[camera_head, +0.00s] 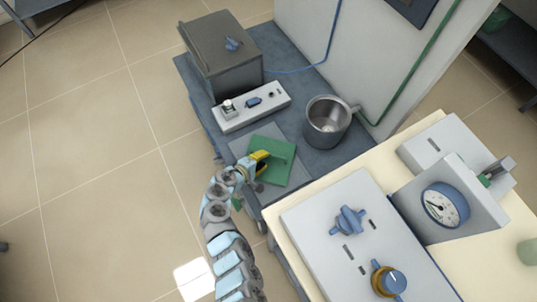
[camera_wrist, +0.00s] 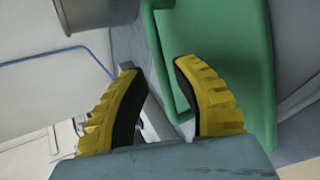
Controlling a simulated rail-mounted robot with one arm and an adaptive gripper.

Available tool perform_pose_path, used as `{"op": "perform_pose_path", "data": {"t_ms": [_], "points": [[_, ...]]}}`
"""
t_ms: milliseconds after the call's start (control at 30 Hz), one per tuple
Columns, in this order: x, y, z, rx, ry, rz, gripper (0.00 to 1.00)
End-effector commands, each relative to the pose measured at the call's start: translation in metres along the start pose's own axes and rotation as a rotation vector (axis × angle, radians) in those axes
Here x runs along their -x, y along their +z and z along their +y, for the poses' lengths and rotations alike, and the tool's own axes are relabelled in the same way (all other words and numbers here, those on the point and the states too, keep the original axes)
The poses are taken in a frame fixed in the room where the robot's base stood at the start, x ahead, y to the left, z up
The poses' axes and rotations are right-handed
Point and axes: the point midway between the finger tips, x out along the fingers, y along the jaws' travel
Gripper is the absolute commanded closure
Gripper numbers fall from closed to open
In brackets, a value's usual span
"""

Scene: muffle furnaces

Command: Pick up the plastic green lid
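The green plastic lid (camera_head: 281,153) lies flat on a grey plate on the dark bench in the head view. In the wrist view the lid (camera_wrist: 235,45) fills the upper right, with a raised strip like a handle along its left side. My gripper (camera_head: 261,161) is over the lid's left part. In the wrist view my gripper (camera_wrist: 156,67) has its two yellow fingers apart, with the strip showing between them. I cannot tell whether either finger touches the lid. The gripper hides part of the lid.
A metal mug (camera_head: 328,121) stands right of the lid. A white control box (camera_head: 251,106) and a grey furnace box (camera_head: 222,55) stand behind it. A cream table (camera_head: 285,242) with a white panel (camera_head: 349,240) and dial gauge (camera_head: 445,205) is in front at right. Open floor lies left.

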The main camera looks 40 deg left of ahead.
Motion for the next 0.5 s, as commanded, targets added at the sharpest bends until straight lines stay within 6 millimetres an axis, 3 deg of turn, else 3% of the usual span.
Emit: {"op": "perform_pose_path", "data": {"t_ms": [300, 500], "points": [[-0.038, 0.007, -0.002, 0.001, 0.0, -0.001, 0.72], [-0.048, 0.008, 0.001, 0.0, 0.001, -0.002, 0.72]]}}
